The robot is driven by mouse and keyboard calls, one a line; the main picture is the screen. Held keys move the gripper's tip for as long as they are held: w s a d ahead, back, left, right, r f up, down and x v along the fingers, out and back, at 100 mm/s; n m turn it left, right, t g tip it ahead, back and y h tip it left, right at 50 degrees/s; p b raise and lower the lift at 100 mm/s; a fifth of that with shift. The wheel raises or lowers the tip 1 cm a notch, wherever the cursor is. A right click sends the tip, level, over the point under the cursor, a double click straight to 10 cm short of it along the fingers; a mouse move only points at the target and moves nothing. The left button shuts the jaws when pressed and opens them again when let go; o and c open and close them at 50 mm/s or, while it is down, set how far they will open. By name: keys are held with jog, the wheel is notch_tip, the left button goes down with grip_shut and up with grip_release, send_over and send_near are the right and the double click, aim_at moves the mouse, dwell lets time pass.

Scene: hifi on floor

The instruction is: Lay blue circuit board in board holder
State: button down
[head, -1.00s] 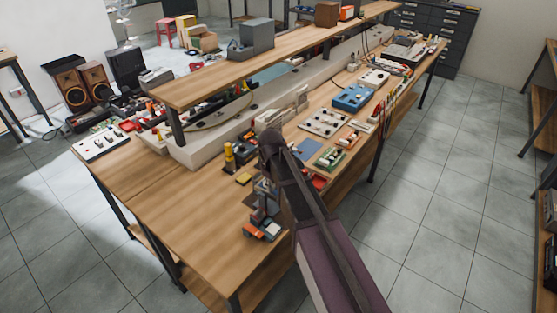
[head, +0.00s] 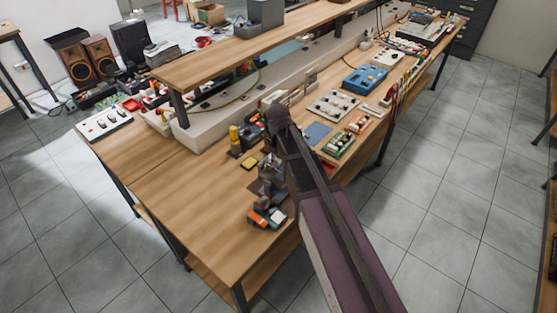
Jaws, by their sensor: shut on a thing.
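My gripper (head: 268,187) points down low over the near part of the wooden bench, and my arm partly covers it. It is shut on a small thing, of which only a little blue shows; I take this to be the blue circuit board. Right at the gripper's lower end is a small item with orange parts and grey and dark parts (head: 266,214), near the bench's front edge; it may be the board holder. I cannot tell whether the board touches it.
The wooden bench top (head: 180,205) is clear to the left. A yellow bottle (head: 235,139) and yellow block (head: 249,163) stand behind my gripper. A flat blue-grey piece (head: 318,132) and green board (head: 339,145) lie beyond my arm. A raised shelf (head: 215,64) overhangs the back.

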jog(key=shift+f, duration=0.1)
jog(key=shift+f+b, duration=2.6)
jog(key=shift+b, duration=0.1)
jog(key=shift+d+f, duration=0.1)
jog(key=shift+f, duration=0.1)
dwell(0.5)
dwell(0.3)
jog(key=shift+c, duration=2.4)
grip_release()
jog(key=o, duration=0.4)
jog(key=shift+r, duration=0.15)
